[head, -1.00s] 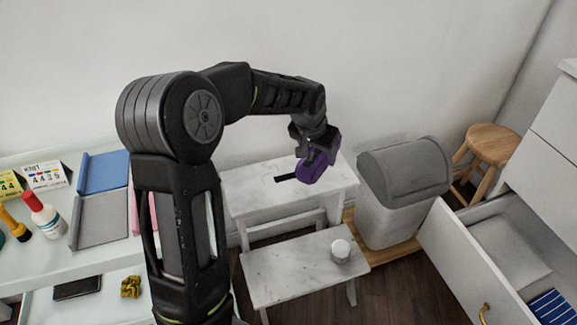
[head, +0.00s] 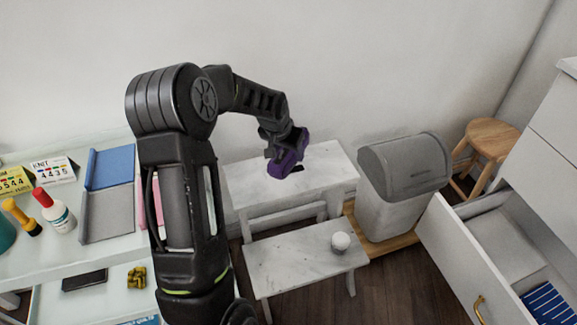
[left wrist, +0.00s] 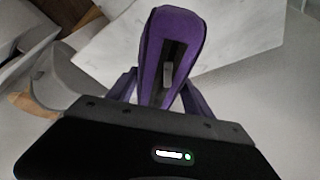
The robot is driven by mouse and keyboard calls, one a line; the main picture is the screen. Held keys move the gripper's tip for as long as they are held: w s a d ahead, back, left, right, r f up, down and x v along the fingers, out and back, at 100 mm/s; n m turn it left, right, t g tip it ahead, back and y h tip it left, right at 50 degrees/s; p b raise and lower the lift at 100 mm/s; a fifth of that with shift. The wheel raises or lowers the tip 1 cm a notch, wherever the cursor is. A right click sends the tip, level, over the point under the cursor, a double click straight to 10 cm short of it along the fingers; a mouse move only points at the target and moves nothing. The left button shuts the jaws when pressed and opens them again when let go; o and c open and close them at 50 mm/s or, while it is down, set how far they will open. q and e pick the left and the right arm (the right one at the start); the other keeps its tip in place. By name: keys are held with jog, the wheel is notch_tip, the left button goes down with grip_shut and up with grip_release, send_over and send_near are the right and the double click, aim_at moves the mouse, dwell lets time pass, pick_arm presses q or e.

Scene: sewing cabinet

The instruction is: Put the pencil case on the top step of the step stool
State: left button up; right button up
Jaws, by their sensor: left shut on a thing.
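The pencil case (head: 284,161) is purple with a dark zip strip, which shows in the left wrist view (left wrist: 152,50). My left gripper (head: 278,145) is shut on it and holds it over the top step (head: 325,165) of the white marbled step stool. In the left wrist view the gripper (left wrist: 158,98) has a finger on each side of the case. Whether the case touches the step cannot be told. The lower step (head: 290,270) carries a small white round object (head: 340,242). My right gripper is not in view.
A grey-lidded bin (head: 400,190) stands right of the stool, with a wooden stool (head: 490,140) behind it. An open drawer (head: 500,260) juts in at the right. A glass table (head: 60,255) with folders and bottles is at the left.

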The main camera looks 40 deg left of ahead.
pick_arm(q)
jog(key=shift+f, duration=0.8)
jog(key=shift+f+b, duration=0.4)
jog(key=shift+f, duration=1.45)
jog(key=shift+f, duration=0.1)
jog(key=o, duration=1.5)
jog(key=shift+r, duration=0.35)
jog(key=p+v, duration=0.2)
jog(key=v, duration=0.9)
jog(key=shift+s+d+r, duration=0.1)
jog(key=shift+s+r, duration=0.1)
